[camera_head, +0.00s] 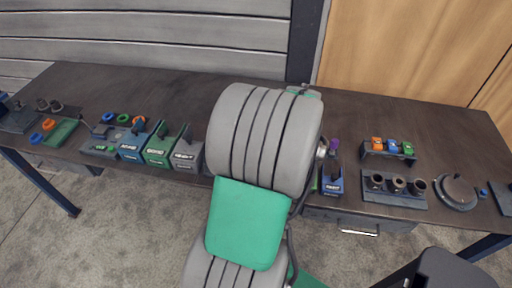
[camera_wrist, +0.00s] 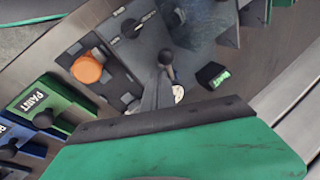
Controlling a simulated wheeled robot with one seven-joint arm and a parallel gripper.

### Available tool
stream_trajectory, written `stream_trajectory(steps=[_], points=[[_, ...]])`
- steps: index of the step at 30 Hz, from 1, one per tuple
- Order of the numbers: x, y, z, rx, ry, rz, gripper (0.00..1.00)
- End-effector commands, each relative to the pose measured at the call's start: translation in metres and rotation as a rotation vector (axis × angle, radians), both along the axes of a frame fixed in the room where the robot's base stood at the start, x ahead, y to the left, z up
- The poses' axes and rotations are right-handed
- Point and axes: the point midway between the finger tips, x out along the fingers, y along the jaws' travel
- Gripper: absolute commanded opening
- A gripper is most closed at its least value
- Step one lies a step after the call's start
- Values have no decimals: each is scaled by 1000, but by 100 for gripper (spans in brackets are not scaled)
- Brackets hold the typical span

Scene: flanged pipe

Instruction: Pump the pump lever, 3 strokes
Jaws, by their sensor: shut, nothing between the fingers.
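My gripper (camera_wrist: 155,95) shows in the wrist view, its green body and dark edge across the bottom. It looks shut and empty. A black lever with a ball knob (camera_wrist: 166,57) stands just beyond it on a dark grey panel. I cannot tell whether this is the pump lever, or whether my gripper touches it, because the lower part is hidden. In the head view my arm covers the middle of the bench and hides my gripper.
In the wrist view an orange knob (camera_wrist: 88,68) and a green labelled box (camera_wrist: 47,103) stand to the left. In the head view the long dark bench (camera_head: 400,125) carries labelled boxes (camera_head: 160,147) at left, a row of dark sockets (camera_head: 397,185) and a round flange (camera_head: 457,192) at right.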

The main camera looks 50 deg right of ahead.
Motion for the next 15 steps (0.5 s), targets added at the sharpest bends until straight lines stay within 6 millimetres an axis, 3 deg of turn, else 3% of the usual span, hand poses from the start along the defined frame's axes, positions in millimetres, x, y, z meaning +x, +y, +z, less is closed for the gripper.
stream_trajectory(steps=[1, 9, 15], points=[[-4, -5, 15, -3, -1, -2, 0], [-31, 6, 70, -7, -2, 1, 0], [-42, 10, 92, -3, -1, 1, 0]])
